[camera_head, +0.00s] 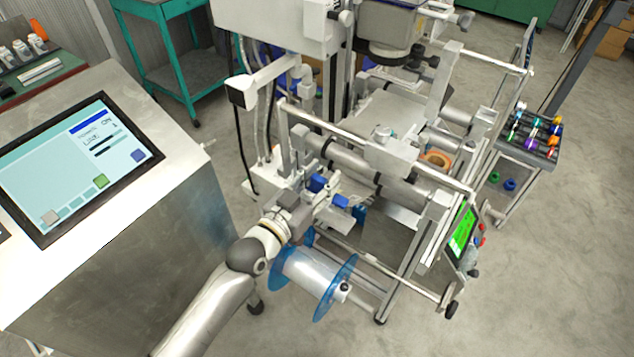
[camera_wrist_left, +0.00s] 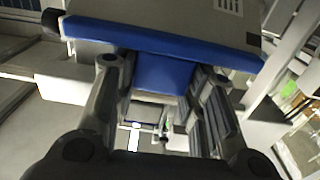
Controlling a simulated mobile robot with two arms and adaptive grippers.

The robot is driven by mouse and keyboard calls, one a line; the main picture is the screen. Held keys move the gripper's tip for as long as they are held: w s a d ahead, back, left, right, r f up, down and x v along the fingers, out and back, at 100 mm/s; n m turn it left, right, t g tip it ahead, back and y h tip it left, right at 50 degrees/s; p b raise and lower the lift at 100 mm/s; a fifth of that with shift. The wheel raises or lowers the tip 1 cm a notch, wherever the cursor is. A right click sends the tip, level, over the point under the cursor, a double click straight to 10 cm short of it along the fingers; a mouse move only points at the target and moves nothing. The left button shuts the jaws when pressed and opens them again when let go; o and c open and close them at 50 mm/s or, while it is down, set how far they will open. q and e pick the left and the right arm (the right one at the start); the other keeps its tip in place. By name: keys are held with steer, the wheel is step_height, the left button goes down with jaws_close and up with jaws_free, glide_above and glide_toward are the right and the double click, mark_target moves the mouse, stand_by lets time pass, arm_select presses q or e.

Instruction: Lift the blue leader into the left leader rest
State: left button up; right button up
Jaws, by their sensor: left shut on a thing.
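My left gripper (camera_head: 318,208) reaches into the near left side of the reel machine. In the left wrist view its two fingers (camera_wrist_left: 160,88) stand on either side of a blue block, the blue leader (camera_wrist_left: 165,75); the gripper is shut on it. A wider blue bar (camera_wrist_left: 160,38) crosses just beyond the fingertips. In the head view, blue parts show close to the gripper, one above it (camera_head: 317,183) and one to its right (camera_head: 340,200). I cannot tell which belongs to the leader. The left leader rest cannot be made out clearly. My right gripper is out of view.
A clear reel with blue flanges (camera_head: 312,280) sits below the gripper. Metal rollers (camera_head: 352,165) and frame bars (camera_head: 375,157) crowd its far side. A console with a touchscreen (camera_head: 82,165) stands at left. A rack of colored items (camera_head: 535,130) is at right.

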arm_select(q)
steer(key=shift+w+d+f+b, duration=0.2)
steer(key=shift+w+d+b, duration=0.1)
steer(key=shift+w+d, duration=0.15)
steer(key=shift+w+d+f+b, duration=0.2)
steer(key=shift+w+d+b, duration=0.1)
steer(key=shift+w, duration=0.25)
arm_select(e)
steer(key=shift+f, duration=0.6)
arm_select(q)
steer(key=shift+s, duration=0.15)
